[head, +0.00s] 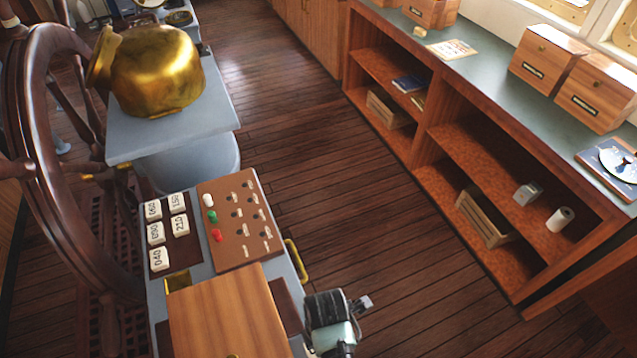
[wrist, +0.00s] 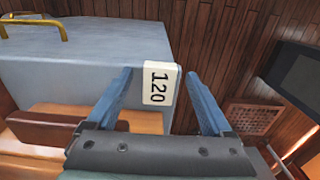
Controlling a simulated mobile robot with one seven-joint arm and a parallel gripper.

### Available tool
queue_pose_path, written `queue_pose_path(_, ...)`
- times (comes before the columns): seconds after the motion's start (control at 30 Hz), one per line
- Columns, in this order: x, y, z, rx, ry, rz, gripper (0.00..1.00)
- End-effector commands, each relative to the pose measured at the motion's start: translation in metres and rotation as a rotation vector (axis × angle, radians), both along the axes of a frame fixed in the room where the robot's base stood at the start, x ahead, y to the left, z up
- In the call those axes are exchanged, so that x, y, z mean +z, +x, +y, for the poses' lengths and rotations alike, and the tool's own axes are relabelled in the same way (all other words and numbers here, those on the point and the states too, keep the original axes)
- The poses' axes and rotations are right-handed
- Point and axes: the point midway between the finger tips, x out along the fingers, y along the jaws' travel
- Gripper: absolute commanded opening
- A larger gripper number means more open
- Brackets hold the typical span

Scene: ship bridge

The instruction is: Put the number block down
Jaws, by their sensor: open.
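A white number block marked 120 (wrist: 160,84) shows in the wrist view between the two blue fingers of my gripper (wrist: 158,74). The fingers are spread apart. In the head view, my gripper (head: 345,308) is at the bottom, just right of the grey console (head: 185,186); the 120 block cannot be made out there. Several other number blocks (head: 157,233) sit on a dark panel (head: 159,260) on the console.
A brown board with coloured pegs (head: 236,222) and a wooden box (head: 225,315) are on the console, with a brass handle (head: 296,260) at its right edge. A ship's wheel (head: 32,110) stands left. Wooden shelves (head: 480,150) line the right. The floor between is clear.

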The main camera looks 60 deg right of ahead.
Motion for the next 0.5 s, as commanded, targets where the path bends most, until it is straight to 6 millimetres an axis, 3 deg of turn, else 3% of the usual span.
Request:
queue_pose_path(0.13, 0.0003, 0.0002, 0.0000, 0.000, 0.000, 0.000, 0.81)
queue_pose_path(0.5, 0.0005, 0.0003, 0.0001, 0.000, 0.000, 0.000, 0.15)
